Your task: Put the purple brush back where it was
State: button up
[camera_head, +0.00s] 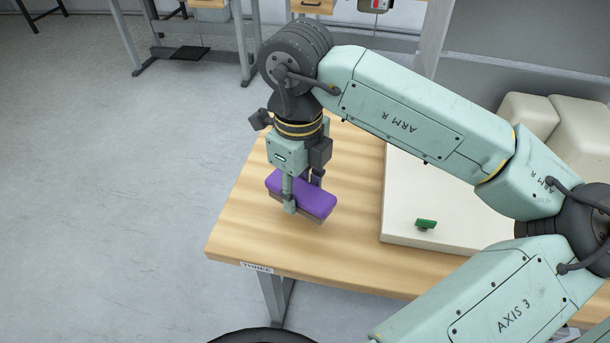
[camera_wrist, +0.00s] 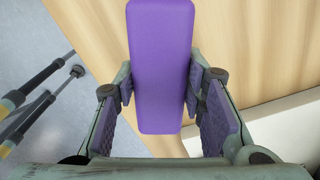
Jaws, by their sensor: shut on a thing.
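The purple brush (camera_head: 310,196) has a flat purple top and a darker grey-brown underside. My gripper (camera_head: 302,200) is shut on it across its narrow sides, over the left end of the wooden table (camera_head: 240,236). In the wrist view the brush (camera_wrist: 160,70) lies lengthwise between the two pads of my gripper (camera_wrist: 160,88). The brush looks close to the table top, but I cannot tell whether it touches it.
The cream machine base (camera_head: 398,205) stands on the table to the right, with a small green part (camera_head: 426,224) on it. A label marked THREE (camera_head: 257,268) is on the table's front edge. Bare wood surrounds the brush, and open floor (camera_head: 110,200) lies left.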

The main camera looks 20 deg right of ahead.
aim_at(305, 182)
jog(key=w+d, duration=0.1)
jog(key=w, duration=0.2)
jog(key=w+d+p, duration=0.1)
jog(key=shift+w+d+f, duration=0.25)
jog(key=shift+w+d, duration=0.05)
jog(key=shift+d, duration=0.05)
notch_tip(305, 182, down, 3)
jog(key=shift+r+p, duration=0.1)
jog(key=shift+p, duration=0.5)
jog(key=shift+f, duration=0.4)
jog(key=shift+f+b, duration=0.2)
jog(key=shift+b, duration=0.15)
jog(key=o, duration=1)
jog(key=shift+r, duration=0.1)
notch_tip(305, 182, up, 12)
jog(key=shift+r+b, duration=0.15)
jog(key=shift+b, duration=0.25)
